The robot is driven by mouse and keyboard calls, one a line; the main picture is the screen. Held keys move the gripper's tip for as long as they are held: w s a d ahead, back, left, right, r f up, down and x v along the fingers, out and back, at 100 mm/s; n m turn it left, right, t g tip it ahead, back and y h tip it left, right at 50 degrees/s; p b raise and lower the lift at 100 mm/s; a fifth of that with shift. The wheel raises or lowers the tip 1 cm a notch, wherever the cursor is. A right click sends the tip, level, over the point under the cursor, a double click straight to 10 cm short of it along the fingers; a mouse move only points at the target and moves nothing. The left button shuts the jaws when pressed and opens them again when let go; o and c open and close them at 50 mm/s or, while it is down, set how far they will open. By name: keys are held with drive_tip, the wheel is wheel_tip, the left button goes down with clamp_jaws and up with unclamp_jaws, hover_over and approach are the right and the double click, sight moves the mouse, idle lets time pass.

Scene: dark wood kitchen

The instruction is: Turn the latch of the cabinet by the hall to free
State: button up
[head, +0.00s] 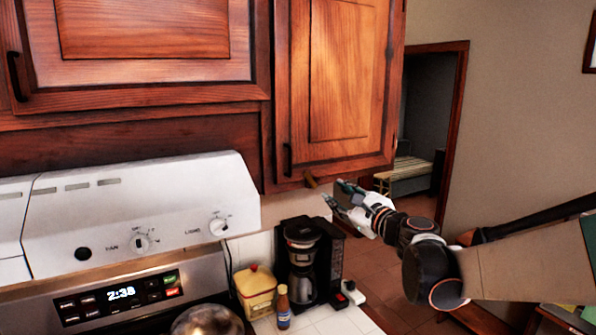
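The cabinet by the hall (345,75) is a reddish wood wall cabinet beside the doorway, with its door closed.
A coffee maker (312,262), a yellow canister (256,290) and a small bottle (283,308) stand on the counter below. The white range hood (140,215) and stove (110,300) are at left. An open doorway (425,110) with a bench (408,172) lies behind my arm.

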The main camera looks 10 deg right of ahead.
sight(310, 179)
drive_tip(key=p+x, duration=0.1)
drive_tip(key=x, duration=1.2)
drive_tip(key=shift+w+p, duration=0.25)
drive_tip(key=shift+p, duration=0.05)
drive_tip(key=shift+a, duration=0.1)
drive_tip(key=shift+c, duration=0.3)
clamp_jaws()
